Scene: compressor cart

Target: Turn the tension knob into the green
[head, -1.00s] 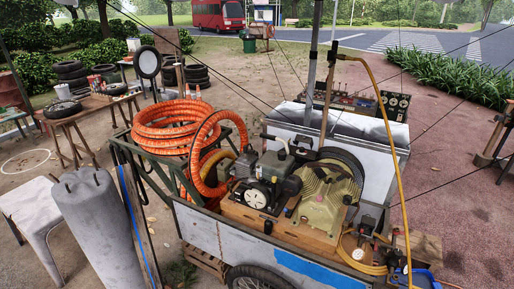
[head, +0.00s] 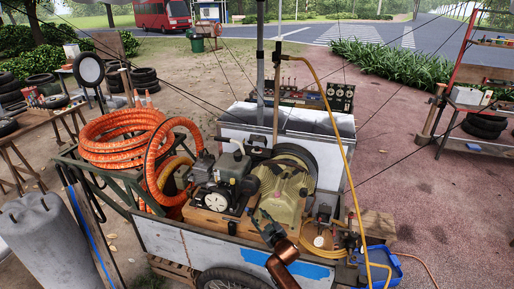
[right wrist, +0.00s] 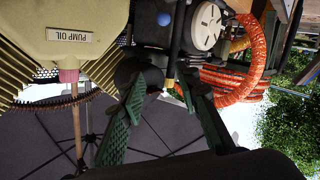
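The compressor pump (head: 283,193) is a tan finned block on the cart's wooden deck, right of the dark engine (head: 222,182). My right gripper (head: 266,220) is in front of the pump's lower left side. In the right wrist view its two green fingers (right wrist: 168,98) stand apart, open. A dark rounded part (right wrist: 142,74) shows just beyond and between them; I cannot tell whether it is the tension knob or whether a finger touches it. The pump, labelled PUMP OIL, also shows there (right wrist: 72,20). No green zone can be made out. My left gripper is out of view.
Orange hose coils (head: 120,140) lie left of the engine. A yellow hose (head: 340,130) hangs at the right, above a blue tray (head: 384,268). A grey cylinder (head: 45,245) stands left.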

